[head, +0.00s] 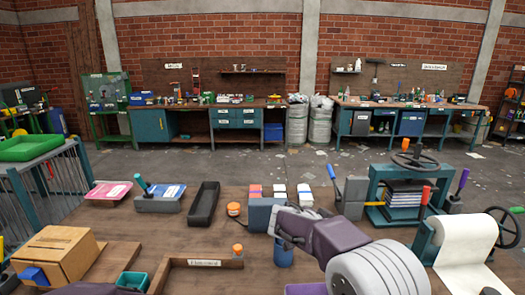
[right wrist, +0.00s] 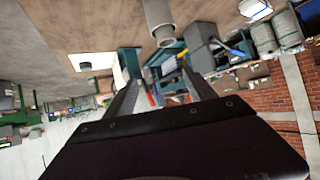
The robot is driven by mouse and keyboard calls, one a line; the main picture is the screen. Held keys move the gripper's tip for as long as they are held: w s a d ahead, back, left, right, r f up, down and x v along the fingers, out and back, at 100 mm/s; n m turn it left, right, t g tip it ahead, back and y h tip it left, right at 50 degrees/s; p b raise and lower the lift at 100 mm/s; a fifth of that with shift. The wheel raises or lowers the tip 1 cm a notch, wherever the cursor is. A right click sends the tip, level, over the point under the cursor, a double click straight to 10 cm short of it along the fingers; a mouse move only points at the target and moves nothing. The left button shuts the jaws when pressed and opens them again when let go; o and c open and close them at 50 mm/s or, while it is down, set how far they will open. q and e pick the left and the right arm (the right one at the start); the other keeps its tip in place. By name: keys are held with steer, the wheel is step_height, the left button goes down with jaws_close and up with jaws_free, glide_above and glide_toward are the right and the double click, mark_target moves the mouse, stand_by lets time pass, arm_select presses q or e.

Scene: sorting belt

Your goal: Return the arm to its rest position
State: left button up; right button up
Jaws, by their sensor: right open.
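My right arm comes in from the lower right of the head view. Its dark gripper (head: 284,232) hangs over the middle of the wooden table (head: 330,196). In the right wrist view the two fingers of this gripper (right wrist: 162,82) stand apart, and I see nothing held between them. A blue cylinder (head: 283,257) shows just below the gripper in the head view; whether they touch cannot be told. My left gripper is not in view.
Behind the gripper are a blue block (head: 262,213) and small colored blocks. A black tray (head: 204,203) lies to the left. A teal press (head: 403,190) and a white paper roll (head: 465,240) stand to the right.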

steer(key=s+d+f+n+g+y+p, duration=0.1)
steer(key=s+d+f+g+y, duration=0.15)
steer(key=s, duration=0.55)
steer(key=s+d+f+g+y+p, duration=0.1)
steer(key=s+d+g+p, duration=0.15)
steer(key=s, duration=0.45)
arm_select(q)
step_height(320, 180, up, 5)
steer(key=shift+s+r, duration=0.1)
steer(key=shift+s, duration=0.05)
arm_select(e)
steer(key=s+a+f+n+y, duration=0.3)
steer(key=s+a+f+n, duration=0.1)
steer(key=s+n, duration=0.1)
steer(key=s+a+f+n+g+y, duration=0.1)
steer(key=s+a+f+n+y, duration=0.2)
steer(key=s, duration=0.4)
steer(key=shift+s+a+f+n, duration=0.2)
steer(key=shift+a+f+n, duration=0.6)
steer(key=shift+f+n, duration=0.25)
steer(key=shift+r, duration=0.1)
